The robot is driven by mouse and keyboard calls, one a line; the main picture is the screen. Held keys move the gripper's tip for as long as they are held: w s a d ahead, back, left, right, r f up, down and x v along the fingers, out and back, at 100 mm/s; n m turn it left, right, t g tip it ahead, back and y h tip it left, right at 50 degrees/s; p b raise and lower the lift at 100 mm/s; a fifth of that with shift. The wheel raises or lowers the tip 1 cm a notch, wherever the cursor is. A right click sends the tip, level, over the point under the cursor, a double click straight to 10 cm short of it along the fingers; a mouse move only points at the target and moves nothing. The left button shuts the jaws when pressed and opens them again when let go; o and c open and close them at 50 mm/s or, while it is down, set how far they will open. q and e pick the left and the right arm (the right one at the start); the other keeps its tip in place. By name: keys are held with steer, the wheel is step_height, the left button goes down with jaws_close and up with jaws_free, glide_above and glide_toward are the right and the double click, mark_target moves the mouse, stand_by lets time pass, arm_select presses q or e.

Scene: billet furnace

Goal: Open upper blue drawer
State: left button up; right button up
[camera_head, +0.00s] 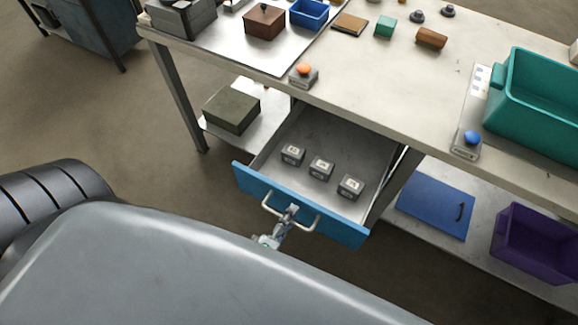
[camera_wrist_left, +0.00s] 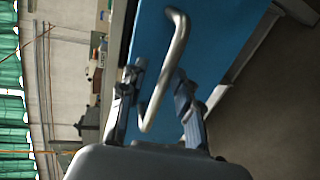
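The blue-fronted drawer (camera_head: 335,226) under the workbench stands pulled out, its grey inside showing. Its pale bar handle (camera_head: 271,208) is on the blue front. My left gripper (camera_head: 291,210) is at the middle of this handle. In the left wrist view, the left gripper (camera_wrist_left: 160,85) has its two fingers apart, one on each side of the metal handle (camera_wrist_left: 178,50), with gaps visible. The blue front (camera_wrist_left: 218,38) lies just beyond. Whether a finger touches the bar is unclear. My right gripper is not in view.
Several small grey blocks (camera_head: 320,168) lie in the drawer. The bench top (camera_head: 400,85) holds a teal bin (camera_head: 540,100), an orange button box (camera_head: 303,75) and a blue button box (camera_head: 467,144). A purple bin (camera_head: 535,245) and blue panel (camera_head: 435,207) are on the lower shelf.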

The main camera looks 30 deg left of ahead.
arm_select(q)
steer(key=v, duration=1.2)
steer(key=shift+f, duration=0.1)
